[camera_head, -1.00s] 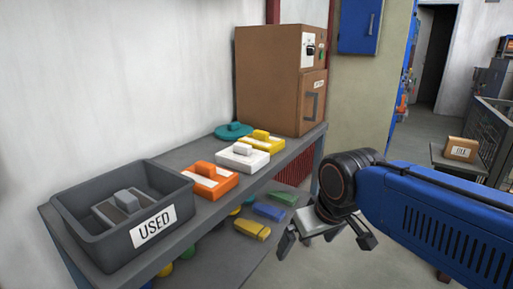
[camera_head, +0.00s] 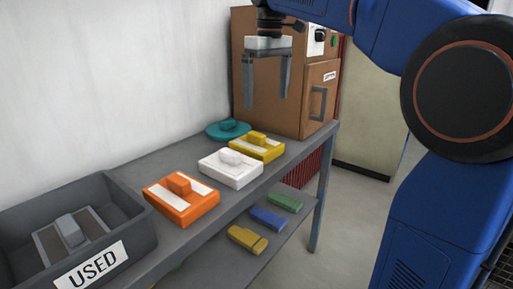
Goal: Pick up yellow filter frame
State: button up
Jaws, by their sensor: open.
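The yellow filter frame (camera_head: 257,147) lies flat on the grey shelf top (camera_head: 160,158), with a small yellow grip block on it and pale strips on its upper face. It sits between a white frame (camera_head: 231,169) and a round teal piece (camera_head: 228,129). My gripper (camera_head: 267,96) points down with its two fingers apart and nothing between them. In the picture it is above and slightly right of the yellow frame, in front of the brown cabinet; its exact depth is hard to tell.
An orange frame (camera_head: 182,199) lies nearer. A grey bin marked USED (camera_head: 134,226) holds a grey frame (camera_head: 70,238) at the lower left. The brown cabinet (camera_head: 288,110) stands at the shelf's far end. Yellow, blue and green pieces lie on the lower shelf (camera_head: 205,262).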

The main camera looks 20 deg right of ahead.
notch_tip(320, 180, up, 2)
send_over(256, 133)
jog(key=shift+n+g, duration=0.3)
jog(key=shift+n, duration=0.2)
notch_tip(256, 133, down, 17)
jog(key=shift+s+f, duration=0.1)
jog(key=c, duration=1.2)
